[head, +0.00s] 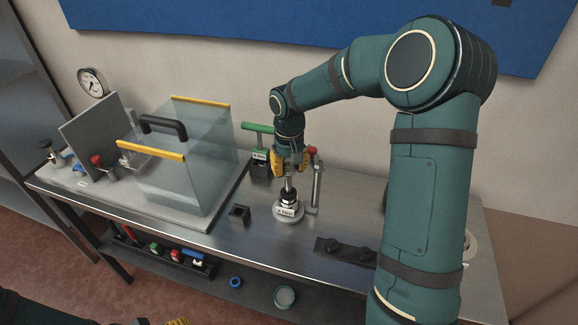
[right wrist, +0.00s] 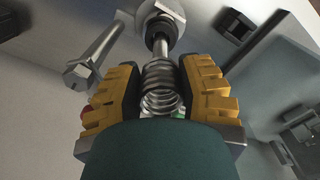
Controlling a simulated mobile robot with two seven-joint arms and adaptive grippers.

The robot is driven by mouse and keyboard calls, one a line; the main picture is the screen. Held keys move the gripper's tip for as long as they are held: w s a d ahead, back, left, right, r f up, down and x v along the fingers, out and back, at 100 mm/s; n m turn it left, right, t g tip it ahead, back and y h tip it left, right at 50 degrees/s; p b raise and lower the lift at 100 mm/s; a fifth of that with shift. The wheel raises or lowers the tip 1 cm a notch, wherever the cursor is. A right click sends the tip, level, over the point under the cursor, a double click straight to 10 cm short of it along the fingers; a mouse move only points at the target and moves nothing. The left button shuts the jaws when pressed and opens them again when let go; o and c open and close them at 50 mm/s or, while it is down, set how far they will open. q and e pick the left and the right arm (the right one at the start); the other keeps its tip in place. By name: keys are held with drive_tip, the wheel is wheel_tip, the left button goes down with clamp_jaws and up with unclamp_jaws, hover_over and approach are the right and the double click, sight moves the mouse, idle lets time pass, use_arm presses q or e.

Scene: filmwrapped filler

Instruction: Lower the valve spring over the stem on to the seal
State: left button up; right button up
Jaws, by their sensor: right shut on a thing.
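My right gripper (head: 290,162) points down over the stem. In the right wrist view its yellow-padded fingers (right wrist: 160,92) are shut on the valve spring (right wrist: 161,80), a grey metal coil. The silver stem (head: 289,183) rises upright from the round pale base (head: 287,214), with the dark seal (right wrist: 158,31) low around it. The spring is roughly in line with the stem and clear above the seal. I cannot tell whether the stem's tip is inside the coil.
A post with a red top (head: 316,180) stands just right of the base. A green-handled tool (head: 259,145) stands behind, and a small black block (head: 239,214) lies to the left. A clear box (head: 185,165) fills the left. A dark rack (head: 345,250) lies at the front right.

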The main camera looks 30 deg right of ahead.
sight(289, 186)
drive_tip(key=shift+f+b, duration=2.65)
drive_tip(key=shift+f, duration=1.25)
drive_tip(key=o, duration=1.1)
drive_tip(key=shift+o, duration=0.3)
drive_tip(key=shift+r, duration=0.15)
wheel_tip(289, 186, up, 12)
drive_tip(key=shift+f, duration=0.1)
